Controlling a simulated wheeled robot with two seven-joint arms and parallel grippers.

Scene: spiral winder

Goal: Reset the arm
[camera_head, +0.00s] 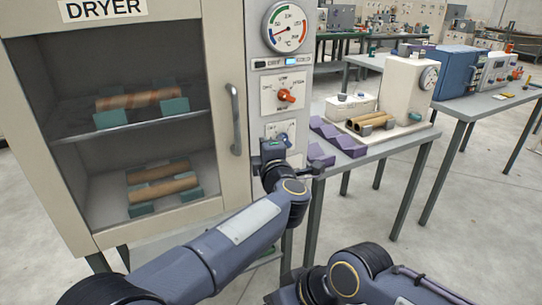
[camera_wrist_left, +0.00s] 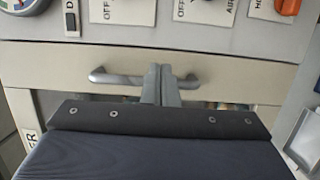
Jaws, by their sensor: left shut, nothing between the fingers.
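My left arm (camera_head: 222,240) reaches from the lower left to the dryer's control panel. My left gripper (camera_head: 272,152) is beside the lower panel knob, to the right of the door handle (camera_head: 235,118); its fingertips are hard to make out there. In the left wrist view my left gripper (camera_wrist_left: 160,72) is shut and empty, its two fingers together in front of the grey handle (camera_wrist_left: 112,78). I cannot tell whether it touches anything. My right arm (camera_head: 352,272) is folded at the bottom; its gripper is out of view.
The dryer (camera_head: 225,60) holds cardboard tubes on teal supports on two levels. Its panel has a gauge (camera_head: 286,27) and an orange knob (camera_head: 286,96). To the right, a table (camera_head: 395,138) bears purple blocks (camera_head: 338,136), brown tubes (camera_head: 369,123) and a cream machine (camera_head: 405,90).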

